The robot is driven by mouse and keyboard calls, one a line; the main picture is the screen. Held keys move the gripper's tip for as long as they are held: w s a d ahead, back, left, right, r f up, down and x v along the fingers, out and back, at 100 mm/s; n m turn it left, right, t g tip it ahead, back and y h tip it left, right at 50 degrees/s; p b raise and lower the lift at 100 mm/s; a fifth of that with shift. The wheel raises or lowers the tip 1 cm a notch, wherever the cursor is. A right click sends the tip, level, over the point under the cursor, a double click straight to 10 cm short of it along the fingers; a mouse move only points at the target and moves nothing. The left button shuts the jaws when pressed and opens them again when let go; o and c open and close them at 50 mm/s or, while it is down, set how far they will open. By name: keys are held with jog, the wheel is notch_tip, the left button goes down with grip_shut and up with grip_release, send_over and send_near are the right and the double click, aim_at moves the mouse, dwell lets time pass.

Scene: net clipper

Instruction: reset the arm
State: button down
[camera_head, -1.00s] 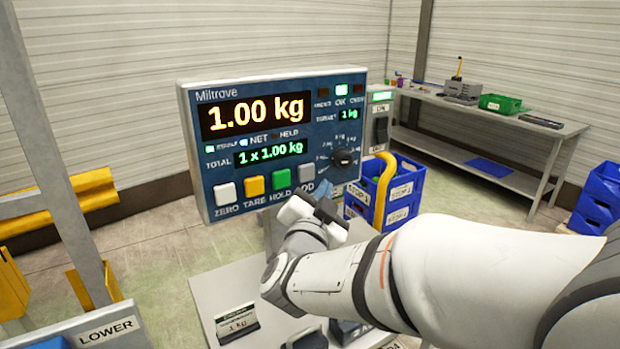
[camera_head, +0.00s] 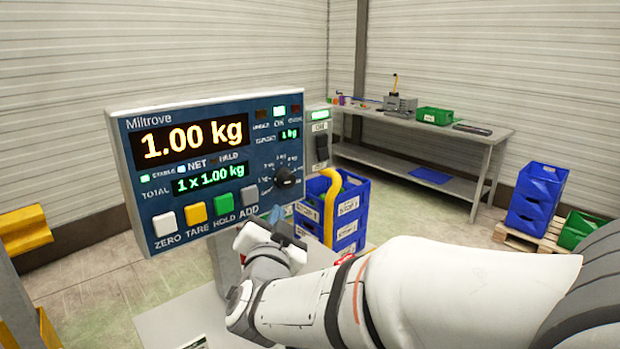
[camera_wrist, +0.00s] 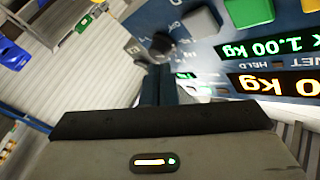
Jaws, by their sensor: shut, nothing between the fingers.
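My arm reaches in from the right in the head view. My gripper (camera_head: 278,222) is in front of the lower right part of the scale's display panel (camera_head: 205,165), near the grey ADD button (camera_head: 250,195). In the wrist view my gripper (camera_wrist: 158,70) points at the panel (camera_wrist: 215,30), with its dark fingers together and nothing between them. The fingertips appear near the dark selector knob (camera_wrist: 163,42); whether they touch it I cannot tell. The panel reads 1.00 kg, with a total of 1 x 1.00 kg.
Stacked blue crates (camera_head: 348,205) and a yellow curved bar (camera_head: 331,205) stand right behind the gripper. A workbench (camera_head: 420,125) with a green bin (camera_head: 435,115) is at the back. Blue bins (camera_head: 535,195) sit on a pallet at right. Floor between is clear.

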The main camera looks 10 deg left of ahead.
jog(key=s+d+f+n+g+y, duration=0.2)
jog(key=d+f+n+g, duration=0.55)
jog(key=d, duration=0.55)
jog(key=s+d+f+g+h, duration=0.1)
jog(key=s+d+f+g, duration=0.1)
jog(key=s+d, duration=0.3)
jog(key=s+d+f+m+g+h, duration=0.1)
jog(key=s+d+f+g+h, duration=0.1)
jog(key=s+d, duration=0.4)
jog(key=s+d+f+m+g+h, duration=0.1)
jog(key=s+d+f+g, duration=0.3)
jog(key=s+d, duration=0.1)
jog(key=shift+s+d+f+g, duration=0.25)
jog(key=shift+d+g, duration=0.05)
jog(key=shift+g, duration=0.05)
